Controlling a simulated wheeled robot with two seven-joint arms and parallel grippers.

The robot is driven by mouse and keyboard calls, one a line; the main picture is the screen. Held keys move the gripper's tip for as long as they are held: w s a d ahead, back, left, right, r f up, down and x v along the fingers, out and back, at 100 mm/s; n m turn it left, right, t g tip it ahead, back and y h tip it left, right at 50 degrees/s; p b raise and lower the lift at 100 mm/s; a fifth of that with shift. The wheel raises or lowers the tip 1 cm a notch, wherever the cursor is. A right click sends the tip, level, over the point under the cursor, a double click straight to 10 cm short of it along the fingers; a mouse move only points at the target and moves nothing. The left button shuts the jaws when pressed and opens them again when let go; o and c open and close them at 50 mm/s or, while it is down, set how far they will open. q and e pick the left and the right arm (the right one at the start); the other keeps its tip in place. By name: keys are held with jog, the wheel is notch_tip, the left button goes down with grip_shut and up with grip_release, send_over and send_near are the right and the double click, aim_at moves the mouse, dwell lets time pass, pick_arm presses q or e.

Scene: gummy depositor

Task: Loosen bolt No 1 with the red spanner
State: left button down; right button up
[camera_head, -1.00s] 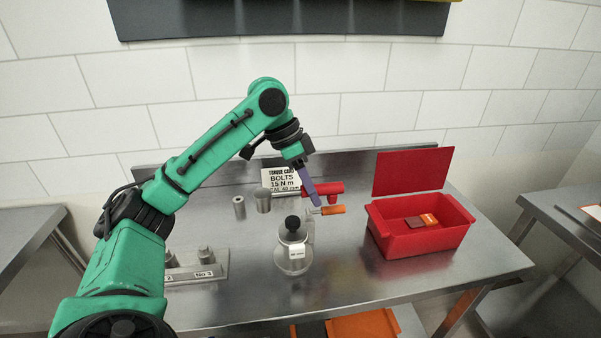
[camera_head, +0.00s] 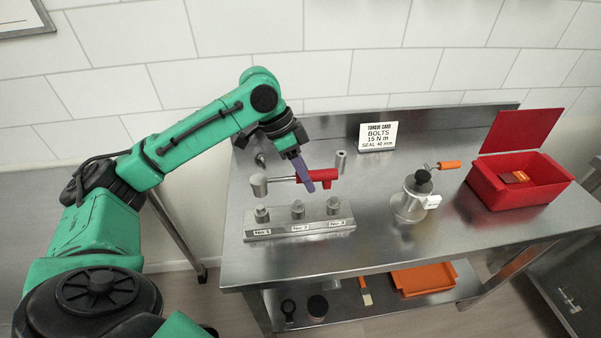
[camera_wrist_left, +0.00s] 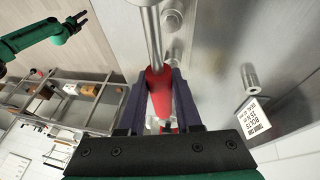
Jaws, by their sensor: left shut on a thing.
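My left gripper (camera_head: 308,184) is shut on the red handle of the spanner (camera_head: 326,176). The grey shaft runs left to a thick grey head (camera_head: 258,186). The head appears raised just behind and above bolt No 1 (camera_head: 262,213), apart from it. Bolt No 1 stands upright at the left of the labelled block (camera_head: 318,228), with bolt No 2 (camera_head: 298,209) and bolt No 3 (camera_head: 333,205) to its right. In the left wrist view the handle (camera_wrist_left: 160,92) lies between the fingers, its head cut off by the top edge. My right gripper (camera_wrist_left: 76,22) shows small there, its jaws unclear.
A torque card (camera_head: 378,136) and a grey cylinder (camera_head: 340,160) stand at the back. A grey pot with a black knob (camera_head: 410,200), an orange-handled tool (camera_head: 449,165) and an open red box (camera_head: 500,190) are on the right. The table's front middle is clear.

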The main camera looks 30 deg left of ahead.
aim_at(297, 177)
pick_arm(q)
jog(key=shift+a+r, duration=0.1)
jog(key=shift+r, duration=0.05)
jog(key=shift+s+a+r+p, duration=0.15)
jog(key=shift+a+p, duration=0.05)
jog(key=shift+p, duration=0.55)
notch_tip(297, 177, down, 4)
jog(key=shift+s+r+b, duration=0.1)
jog(key=shift+r+b, duration=0.05)
jog(key=shift+b, duration=0.15)
jog(key=shift+f, duration=0.55)
pick_arm(e)
jog(key=shift+s+a+r, duration=0.2)
jog(key=shift+a+r, duration=0.45)
jog(key=shift+a, duration=0.05)
pick_arm(q)
jog(key=shift+a, duration=0.1)
jog(key=shift+f, duration=0.25)
pick_arm(e)
jog(key=shift+d+f, duration=0.1)
jog(key=shift+d, duration=0.25)
